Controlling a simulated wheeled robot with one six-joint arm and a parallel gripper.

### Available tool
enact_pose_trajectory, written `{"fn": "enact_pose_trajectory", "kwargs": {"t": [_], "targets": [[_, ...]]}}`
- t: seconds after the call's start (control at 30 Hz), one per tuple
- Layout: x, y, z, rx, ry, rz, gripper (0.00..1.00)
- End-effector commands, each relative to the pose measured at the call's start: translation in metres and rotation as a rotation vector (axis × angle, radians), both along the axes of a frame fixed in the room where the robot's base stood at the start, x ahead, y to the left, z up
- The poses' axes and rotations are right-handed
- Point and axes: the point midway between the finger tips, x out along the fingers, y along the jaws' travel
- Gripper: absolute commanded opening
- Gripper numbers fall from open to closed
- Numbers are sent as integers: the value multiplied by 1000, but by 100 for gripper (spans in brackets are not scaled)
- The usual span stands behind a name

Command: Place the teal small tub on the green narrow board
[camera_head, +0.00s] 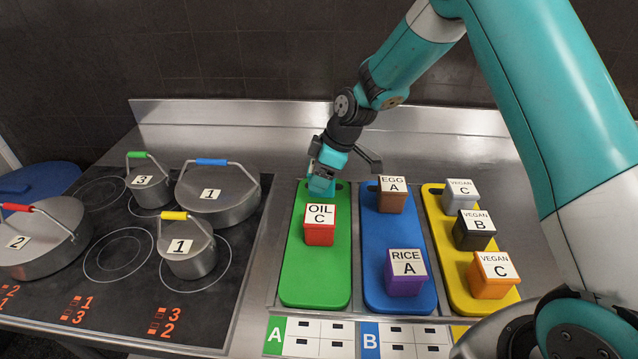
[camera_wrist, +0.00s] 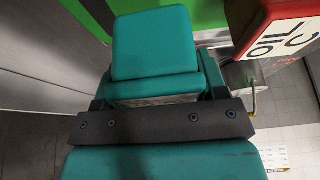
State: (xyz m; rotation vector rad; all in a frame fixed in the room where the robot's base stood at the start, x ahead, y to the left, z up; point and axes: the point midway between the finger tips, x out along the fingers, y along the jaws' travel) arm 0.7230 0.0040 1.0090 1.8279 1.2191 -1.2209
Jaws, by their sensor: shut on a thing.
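My gripper (camera_head: 326,172) is shut on the teal small tub (camera_head: 320,187) at the far end of the green narrow board (camera_head: 315,270). In the wrist view the teal tub (camera_wrist: 153,45) fills the upper middle, with the green board (camera_wrist: 195,14) behind it. I cannot tell whether the tub touches the board or hangs just above it. A red tub labelled OIL C (camera_head: 319,228) stands on the same board, nearer the front. The front half of the green board is bare.
A blue board (camera_head: 376,240) holds a brown EGG tub (camera_head: 392,198) and a purple RICE tub (camera_head: 404,280). A yellow board (camera_head: 446,270) holds three VEGAN tubs. A hob (camera_head: 190,305) with several lidded pots is on the left.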

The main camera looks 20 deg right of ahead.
Motion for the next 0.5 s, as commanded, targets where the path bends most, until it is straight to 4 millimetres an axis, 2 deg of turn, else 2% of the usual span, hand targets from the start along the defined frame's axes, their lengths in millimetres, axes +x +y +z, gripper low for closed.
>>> {"fn": "enact_pose_trajectory", "kwargs": {"t": [0.23, 0.5], "targets": [[-1, 1, -33, 0, 3, 1, 36], [0, 1, -37, 0, -1, 2, 36]]}}
